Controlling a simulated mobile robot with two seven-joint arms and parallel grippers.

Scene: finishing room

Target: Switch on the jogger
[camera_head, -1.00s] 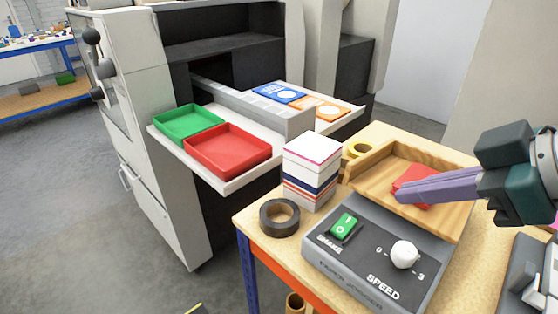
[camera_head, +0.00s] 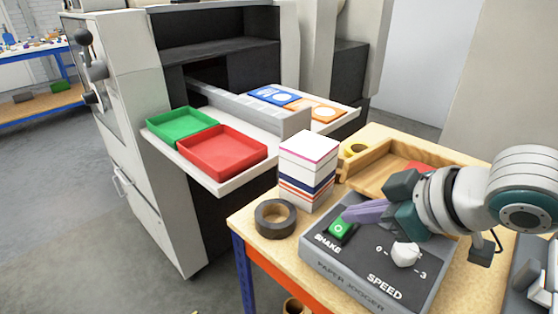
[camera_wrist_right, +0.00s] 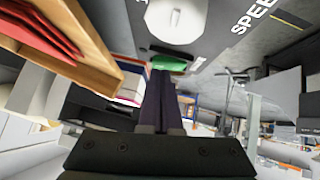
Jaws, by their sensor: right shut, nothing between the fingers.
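The paper jogger (camera_head: 350,279) is a grey box on the wooden table, with a green rocker switch (camera_head: 340,230) labelled SHAKE and a white SPEED knob (camera_head: 405,254). My right gripper (camera_head: 350,214) is shut and empty, its purple fingers pointing at the switch from the right. Its tips are at the far end of the switch and hide part of it; the O mark shows. In the right wrist view the green switch (camera_wrist_right: 172,63) lies right at the fingertips (camera_wrist_right: 163,76). I cannot tell whether they touch it. My left gripper is not in view.
A wooden tray (camera_head: 372,181) with something red stands behind the jogger. A stack of paper (camera_head: 308,172) and a roll of dark tape (camera_head: 275,218) stand left of it. A machine shelf holds a green tray (camera_head: 181,124) and a red tray (camera_head: 222,153).

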